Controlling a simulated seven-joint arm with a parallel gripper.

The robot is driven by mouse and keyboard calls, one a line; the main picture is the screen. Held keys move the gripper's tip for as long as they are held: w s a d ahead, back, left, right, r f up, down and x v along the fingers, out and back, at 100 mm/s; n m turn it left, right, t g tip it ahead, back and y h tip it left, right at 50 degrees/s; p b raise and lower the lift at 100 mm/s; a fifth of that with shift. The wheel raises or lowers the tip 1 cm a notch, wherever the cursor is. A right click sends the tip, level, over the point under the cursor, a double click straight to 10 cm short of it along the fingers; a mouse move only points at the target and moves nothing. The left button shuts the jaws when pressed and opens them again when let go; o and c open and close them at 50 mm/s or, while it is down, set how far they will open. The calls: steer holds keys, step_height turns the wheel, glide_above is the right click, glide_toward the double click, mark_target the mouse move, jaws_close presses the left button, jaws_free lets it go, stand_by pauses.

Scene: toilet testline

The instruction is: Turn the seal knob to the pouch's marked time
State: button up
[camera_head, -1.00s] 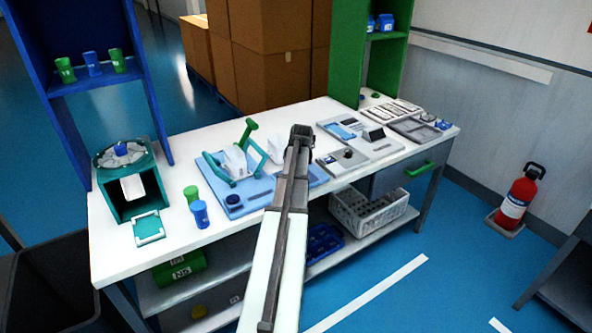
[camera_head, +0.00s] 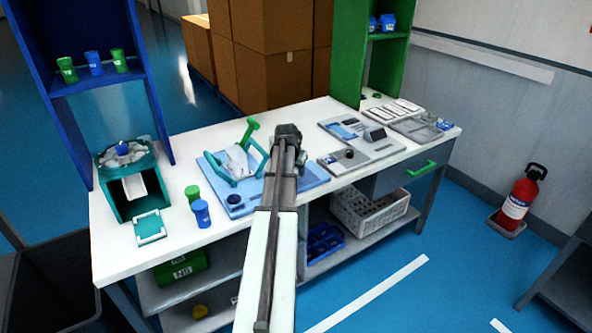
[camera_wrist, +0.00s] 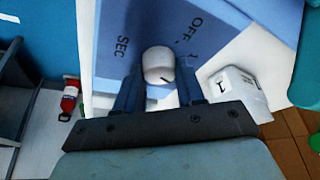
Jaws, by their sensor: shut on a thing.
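The seal knob (camera_wrist: 158,65) is a pale round knob on a blue panel (camera_wrist: 118,25) in the wrist view. The panel's print reads "OFF", "1" and "SEC"; other marks are hidden. My gripper (camera_wrist: 158,88) is shut on the knob, one dark finger on each side. A short dark line shows low on the knob. A white pouch (camera_wrist: 240,92) with a dark mark like a 1 lies right of the panel. In the head view my gripper (camera_head: 287,138) is over the right part of the blue sealer (camera_head: 240,205) and hides the knob. The sealer has green handles (camera_head: 250,130).
Green and blue cups (camera_head: 200,213) stand left of the sealer. A teal box stand (camera_head: 120,205) is at the left end of the white bench (camera_head: 185,250). A grey device (camera_head: 372,140) and trays are at the right. A fire extinguisher (camera_head: 515,200) stands on the floor.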

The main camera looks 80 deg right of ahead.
stand_by(0.4)
steer(key=o, duration=1)
steer(key=v, duration=1.3)
steer(key=shift+a+r, duration=0.1)
steer(key=shift+r, duration=0.3)
